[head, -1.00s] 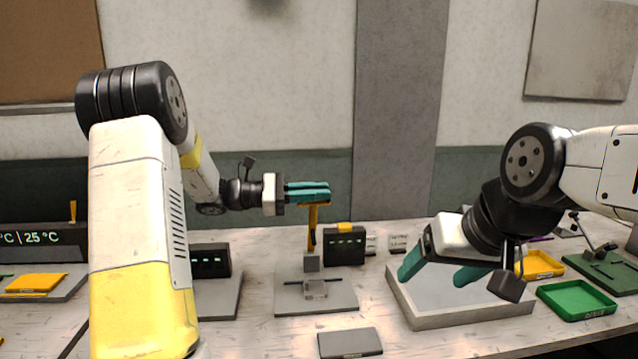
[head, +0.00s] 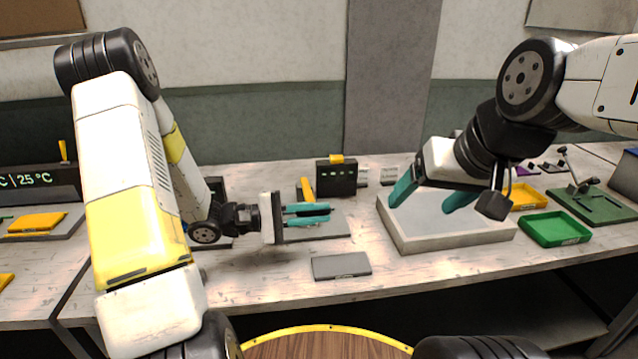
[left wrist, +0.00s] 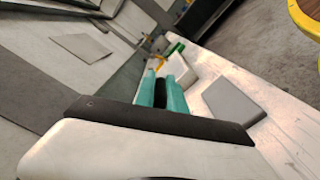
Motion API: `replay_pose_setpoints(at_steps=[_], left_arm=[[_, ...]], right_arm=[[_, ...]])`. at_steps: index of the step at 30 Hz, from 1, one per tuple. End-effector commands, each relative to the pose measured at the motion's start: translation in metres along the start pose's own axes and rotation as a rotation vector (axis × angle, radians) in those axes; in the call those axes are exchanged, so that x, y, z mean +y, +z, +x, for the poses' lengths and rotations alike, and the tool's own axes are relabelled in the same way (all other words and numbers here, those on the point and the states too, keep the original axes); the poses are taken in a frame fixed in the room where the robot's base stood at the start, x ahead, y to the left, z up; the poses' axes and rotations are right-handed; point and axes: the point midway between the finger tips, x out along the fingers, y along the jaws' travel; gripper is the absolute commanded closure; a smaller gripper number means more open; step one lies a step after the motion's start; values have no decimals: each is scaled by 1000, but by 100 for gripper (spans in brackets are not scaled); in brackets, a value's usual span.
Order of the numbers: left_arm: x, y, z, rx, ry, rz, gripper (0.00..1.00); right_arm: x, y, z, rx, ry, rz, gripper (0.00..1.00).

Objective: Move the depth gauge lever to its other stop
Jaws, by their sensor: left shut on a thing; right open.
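The depth gauge lever (head: 306,188) is a yellow bar on the grey-based station in the middle of the table. In the head view it leans toward me, and its lower part is hidden behind my left gripper. My left gripper (head: 308,214) has teal fingers and is shut on the lever's end, low over the front of the base plate (head: 338,227). In the left wrist view the fingers (left wrist: 163,92) have a dark thing between them. My right gripper (head: 430,197) is open and empty above the grey tray.
A grey slab (head: 341,266) lies just in front of the station. A black display box (head: 336,180) stands behind it. The pale grey tray (head: 455,238) is to the right, then green (head: 555,229) and yellow (head: 528,198) trays. A screen (head: 35,185) stands far left.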

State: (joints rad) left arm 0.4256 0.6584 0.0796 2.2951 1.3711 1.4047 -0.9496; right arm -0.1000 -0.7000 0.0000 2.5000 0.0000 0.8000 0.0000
Motion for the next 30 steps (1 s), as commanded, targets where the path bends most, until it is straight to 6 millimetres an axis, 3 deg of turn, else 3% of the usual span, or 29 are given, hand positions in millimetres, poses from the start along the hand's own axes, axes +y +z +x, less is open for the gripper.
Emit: replay_pose_setpoints(at_steps=[9, 24, 25, 27, 30], left_arm=[[-25, -11, -1, 7, 2, -5, 100], [-27, -14, -2, 9, 2, -3, 100], [-27, -14, -2, 9, 2, -3, 80], [-27, -14, -2, 9, 2, -3, 66], [-27, -13, -1, 7, 2, -3, 66]], right_arm=[[0, 0, 0, 0, 0, 0, 24], [0, 0, 0, 0, 0, 0, 24], [0, 0, 0, 0, 0, 0, 24], [0, 0, 0, 0, 0, 0, 24], [0, 0, 0, 0, 0, 0, 24]])
